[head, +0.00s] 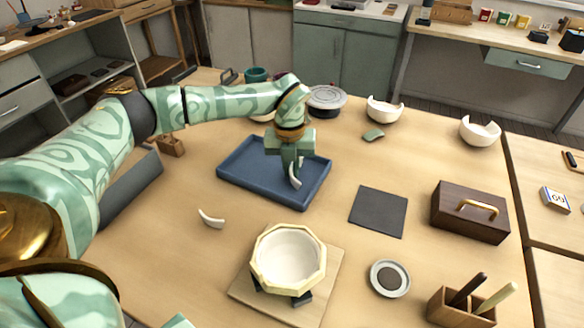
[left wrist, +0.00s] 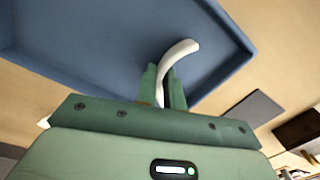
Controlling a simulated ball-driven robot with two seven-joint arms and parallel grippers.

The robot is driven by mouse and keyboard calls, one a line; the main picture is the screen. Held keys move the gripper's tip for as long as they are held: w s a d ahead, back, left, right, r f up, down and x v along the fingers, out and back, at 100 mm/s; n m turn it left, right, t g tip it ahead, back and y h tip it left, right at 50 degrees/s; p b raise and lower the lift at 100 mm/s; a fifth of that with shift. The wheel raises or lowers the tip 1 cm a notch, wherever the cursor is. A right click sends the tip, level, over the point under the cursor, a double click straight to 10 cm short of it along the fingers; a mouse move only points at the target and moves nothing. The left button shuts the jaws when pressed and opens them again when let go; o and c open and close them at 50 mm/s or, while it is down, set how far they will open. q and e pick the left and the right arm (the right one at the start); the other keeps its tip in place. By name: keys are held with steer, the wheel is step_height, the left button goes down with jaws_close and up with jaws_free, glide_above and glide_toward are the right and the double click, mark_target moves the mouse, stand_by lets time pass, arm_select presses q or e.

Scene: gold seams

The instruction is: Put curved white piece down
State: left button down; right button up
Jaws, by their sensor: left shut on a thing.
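My left gripper (head: 290,166) is over the right part of the blue tray (head: 240,192), pointing down. It is shut on a curved white piece (head: 295,178), which also shows between the fingers in the left wrist view (left wrist: 181,50). The piece stands upright in the jaws, its lower end near the tray floor; I cannot tell whether it touches. The tray is otherwise empty where I can see it. A second curved white piece (head: 211,218) lies on the table in front of the tray. My right gripper is not in view.
A cream octagonal bowl (head: 262,262) stands on a wooden board (head: 322,262) in front. A dark square mat (head: 378,211), a brown box with a gold handle (head: 468,212) and a small round dish (head: 390,279) are to the right. Broken white bowls (head: 384,111) stand at the back.

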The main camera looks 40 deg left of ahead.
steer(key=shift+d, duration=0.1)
arm_select(q)
steer(key=c, duration=1.5)
jaws_free()
steer(key=shift+f, duration=0.15)
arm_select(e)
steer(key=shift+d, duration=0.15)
